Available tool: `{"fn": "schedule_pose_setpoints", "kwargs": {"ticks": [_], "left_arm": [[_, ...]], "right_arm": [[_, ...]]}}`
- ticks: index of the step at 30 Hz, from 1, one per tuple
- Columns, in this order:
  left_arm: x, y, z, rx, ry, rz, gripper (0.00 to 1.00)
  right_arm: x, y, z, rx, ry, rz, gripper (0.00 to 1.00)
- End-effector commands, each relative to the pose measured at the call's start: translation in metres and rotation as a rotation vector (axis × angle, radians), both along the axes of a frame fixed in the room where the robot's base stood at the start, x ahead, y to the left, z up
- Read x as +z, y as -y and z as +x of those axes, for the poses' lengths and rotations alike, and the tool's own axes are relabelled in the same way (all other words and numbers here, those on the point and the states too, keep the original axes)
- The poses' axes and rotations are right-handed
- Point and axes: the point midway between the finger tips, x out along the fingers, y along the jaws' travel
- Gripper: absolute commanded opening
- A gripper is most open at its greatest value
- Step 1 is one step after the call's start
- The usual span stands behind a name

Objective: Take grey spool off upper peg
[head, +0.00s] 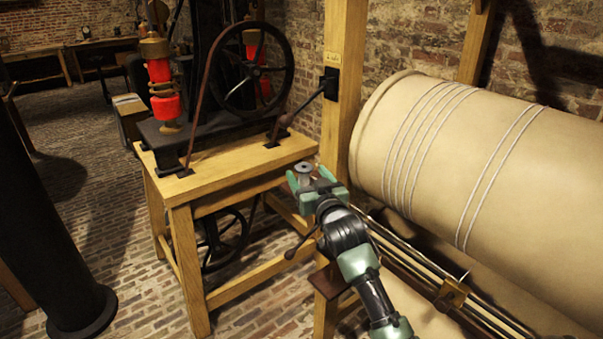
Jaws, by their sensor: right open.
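My right gripper (306,178) is open, its green fingers pointing away toward the wooden post. A small grey spool (304,167) shows at its fingertips, between or just beyond them; I cannot tell whether the fingers touch it. The peg under the spool is hidden by the gripper, so I cannot tell whether the spool sits on it. My left gripper is not in view.
A large cream drum wound with white cord (450,150) fills the right side. A wooden post (340,90) stands beside it. A wooden table (220,180) carries a black wheel machine (258,70). A dark column (50,220) stands at left. Brick floor between is clear.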

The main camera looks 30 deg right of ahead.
Motion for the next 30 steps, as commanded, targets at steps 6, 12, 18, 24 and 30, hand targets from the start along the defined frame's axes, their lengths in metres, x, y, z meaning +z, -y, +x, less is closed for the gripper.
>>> {"fn": "schedule_pose_setpoints", "kwargs": {"ticks": [6,12,18,24,30], "left_arm": [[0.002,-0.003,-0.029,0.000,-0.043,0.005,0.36],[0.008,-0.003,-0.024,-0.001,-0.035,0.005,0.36],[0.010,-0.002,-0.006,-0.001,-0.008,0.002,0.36],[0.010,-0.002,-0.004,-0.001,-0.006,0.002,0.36],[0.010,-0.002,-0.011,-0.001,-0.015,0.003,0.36]], "right_arm": [[0.001,0.005,0.020,-0.001,0.000,0.000,0.70],[-0.001,0.011,0.048,0.000,-0.001,0.000,0.70],[-0.002,0.014,0.061,0.000,-0.002,0.001,0.70],[-0.003,0.014,0.061,0.000,-0.001,0.000,0.70],[-0.003,0.014,0.061,0.000,-0.001,0.000,0.14]]}}
